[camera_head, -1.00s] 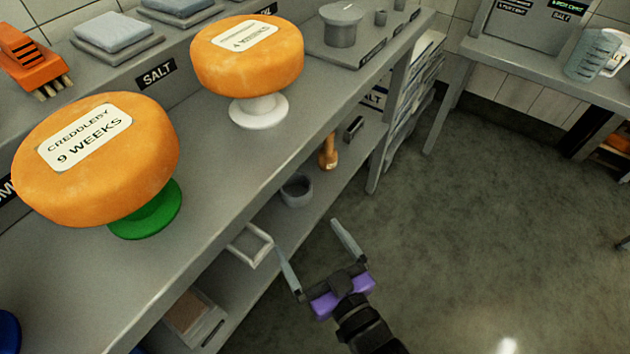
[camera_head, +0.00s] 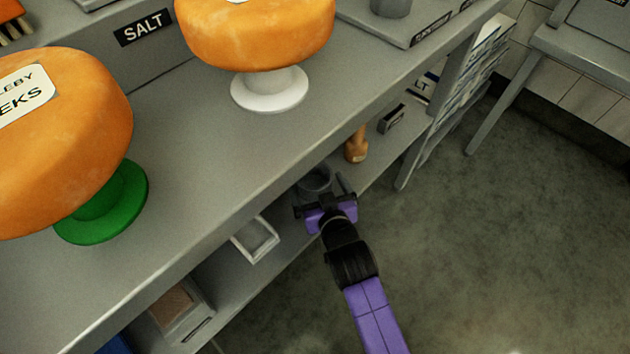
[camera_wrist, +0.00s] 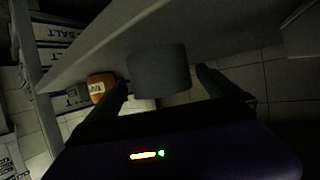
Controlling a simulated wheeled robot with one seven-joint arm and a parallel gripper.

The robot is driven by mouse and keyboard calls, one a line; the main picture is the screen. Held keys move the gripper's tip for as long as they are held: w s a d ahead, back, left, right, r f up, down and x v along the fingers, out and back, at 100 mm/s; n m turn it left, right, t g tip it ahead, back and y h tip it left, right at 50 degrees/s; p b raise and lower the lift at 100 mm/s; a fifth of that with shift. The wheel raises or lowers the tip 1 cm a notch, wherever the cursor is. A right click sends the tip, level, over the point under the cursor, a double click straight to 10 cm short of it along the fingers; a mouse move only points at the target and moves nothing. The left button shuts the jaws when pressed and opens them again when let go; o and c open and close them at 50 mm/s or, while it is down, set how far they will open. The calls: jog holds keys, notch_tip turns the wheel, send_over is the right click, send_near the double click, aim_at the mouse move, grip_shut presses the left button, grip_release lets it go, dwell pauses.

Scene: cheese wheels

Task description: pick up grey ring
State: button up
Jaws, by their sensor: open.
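The grey ring (camera_head: 315,179) is on the lower shelf, below the worktop's edge, partly hidden by my gripper in the head view. In the wrist view, a dark grey round-sided thing (camera_wrist: 158,68), which looks like the ring, sits ahead between my two fingers. My gripper (camera_head: 323,186) is open at the lower shelf, right at the ring, with a finger to either side of it. The wrist view also shows my gripper (camera_wrist: 163,82) open. I cannot tell whether the fingers touch the ring.
The worktop (camera_head: 190,160) overhangs the lower shelf. Orange cheese wheels stand above on a white stand (camera_head: 269,92) and a green stand (camera_head: 103,205). The floor at right is clear.

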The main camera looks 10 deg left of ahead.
jog(key=shift+b+x, duration=0.3)
jog(key=shift+x, duration=1.1)
jog(key=shift+c, duration=0.4)
jog(key=c, duration=1.3)
